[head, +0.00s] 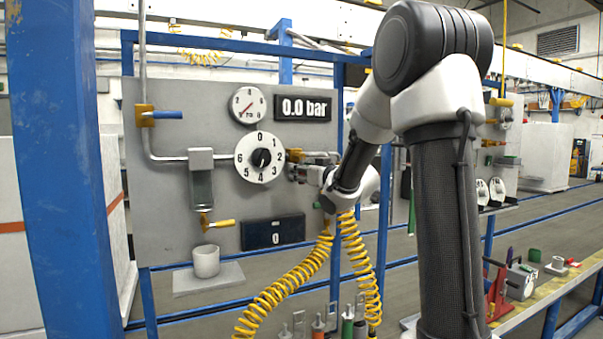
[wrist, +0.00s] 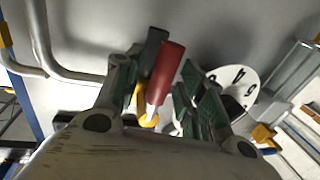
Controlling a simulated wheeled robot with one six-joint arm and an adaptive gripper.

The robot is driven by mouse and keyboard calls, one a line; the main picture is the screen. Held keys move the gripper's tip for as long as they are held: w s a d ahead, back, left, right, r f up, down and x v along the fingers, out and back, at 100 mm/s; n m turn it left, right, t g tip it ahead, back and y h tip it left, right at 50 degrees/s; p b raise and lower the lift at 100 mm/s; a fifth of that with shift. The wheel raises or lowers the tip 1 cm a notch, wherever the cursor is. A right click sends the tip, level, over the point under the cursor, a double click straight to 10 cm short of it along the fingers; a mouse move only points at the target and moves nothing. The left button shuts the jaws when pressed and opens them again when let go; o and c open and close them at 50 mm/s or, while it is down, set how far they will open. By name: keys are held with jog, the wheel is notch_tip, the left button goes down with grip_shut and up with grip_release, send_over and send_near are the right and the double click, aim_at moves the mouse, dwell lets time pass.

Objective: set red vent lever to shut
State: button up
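The red vent lever (wrist: 166,68) shows in the wrist view as a red handle on a yellow valve part (wrist: 148,118). It lies between the two fingers of my gripper (wrist: 162,78). The fingers stand apart, and a gap shows between the handle and the right finger. I cannot tell whether the left finger touches it. In the head view my gripper (head: 302,172) is at the panel (head: 222,205), just right of the numbered dial, below a yellow valve body (head: 294,155). The red handle is not clearly visible there.
Close by are the white dial (head: 260,157), a gauge (head: 248,105) and a display reading 0.0 bar (head: 303,107). A blue-handled lever (head: 163,115) and a yellow-handled lever (head: 218,224) stick out at the left. Yellow coiled hoses (head: 290,285) hang below my gripper.

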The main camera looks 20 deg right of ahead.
grip_shut()
jog(key=shift+d, duration=0.1)
jog(key=d+r+n+h, duration=0.1)
jog(key=n, duration=0.4)
jog(key=d+r+n+g+h, duration=0.1)
jog(key=d+r+n, duration=0.1)
jog(key=n, duration=0.3)
jog(key=d+r+n+h, duration=0.1)
jog(key=n, duration=0.4)
jog(key=shift+d+r+n+g, duration=0.2)
jog(key=shift+n+g, duration=0.1)
jog(key=shift+g, duration=0.1)
dwell(0.3)
dwell(0.5)
